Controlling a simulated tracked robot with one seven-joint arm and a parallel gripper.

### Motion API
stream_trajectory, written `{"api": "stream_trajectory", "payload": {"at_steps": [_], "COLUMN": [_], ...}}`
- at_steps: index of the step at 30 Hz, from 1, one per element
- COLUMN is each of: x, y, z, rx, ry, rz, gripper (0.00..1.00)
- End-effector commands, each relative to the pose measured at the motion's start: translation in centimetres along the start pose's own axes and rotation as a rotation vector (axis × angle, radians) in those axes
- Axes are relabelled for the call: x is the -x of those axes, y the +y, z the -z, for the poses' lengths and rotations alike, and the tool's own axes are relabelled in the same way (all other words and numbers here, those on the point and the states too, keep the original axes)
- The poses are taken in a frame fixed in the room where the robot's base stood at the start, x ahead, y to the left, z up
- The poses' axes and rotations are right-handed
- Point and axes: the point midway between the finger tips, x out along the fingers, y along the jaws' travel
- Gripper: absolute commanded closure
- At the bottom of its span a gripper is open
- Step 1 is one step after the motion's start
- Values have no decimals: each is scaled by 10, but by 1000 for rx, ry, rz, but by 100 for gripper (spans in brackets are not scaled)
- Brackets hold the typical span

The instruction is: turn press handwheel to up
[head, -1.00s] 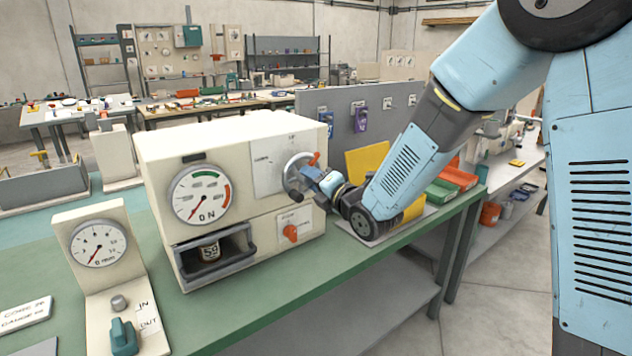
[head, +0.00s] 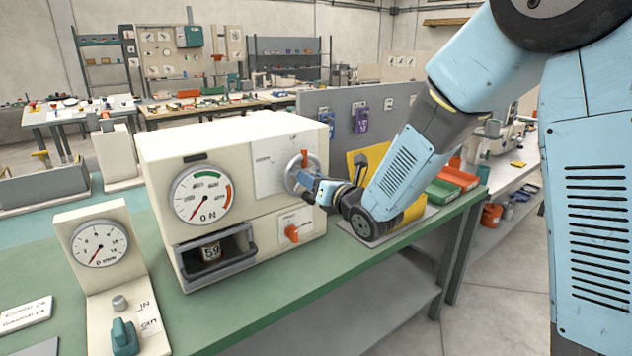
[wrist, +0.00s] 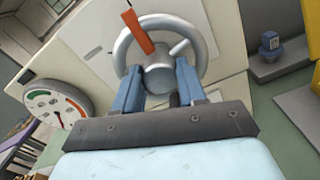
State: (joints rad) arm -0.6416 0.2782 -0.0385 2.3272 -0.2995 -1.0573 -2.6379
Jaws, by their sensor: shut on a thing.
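The press (head: 235,165) is a cream box on the green bench. An orange marker (head: 304,158) on the wheel stands nearly upright in the head view. In the wrist view the handwheel (wrist: 207,40) fills the top middle, and its orange marker (wrist: 138,32) leans a little left. My gripper (wrist: 160,80) is shut on the handwheel's hub area, with one blue finger on each side. The exact contact is partly hidden by the fingers.
An orange knob (head: 292,233) sits below the handwheel on the press. An open drawer (head: 215,255) holds a small cup. A dial gauge stand (head: 100,245) stands at the left. A yellow panel (head: 370,160) is just behind my arm.

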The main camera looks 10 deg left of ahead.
Motion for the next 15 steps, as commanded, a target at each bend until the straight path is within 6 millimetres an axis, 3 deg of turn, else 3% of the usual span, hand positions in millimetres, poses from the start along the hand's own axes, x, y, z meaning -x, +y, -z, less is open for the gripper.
{"api": "stream_trajectory", "payload": {"at_steps": [15], "x": [1], "y": [0], "z": [4], "rx": [44], "ry": [8], "rz": [1], "gripper": [90]}}
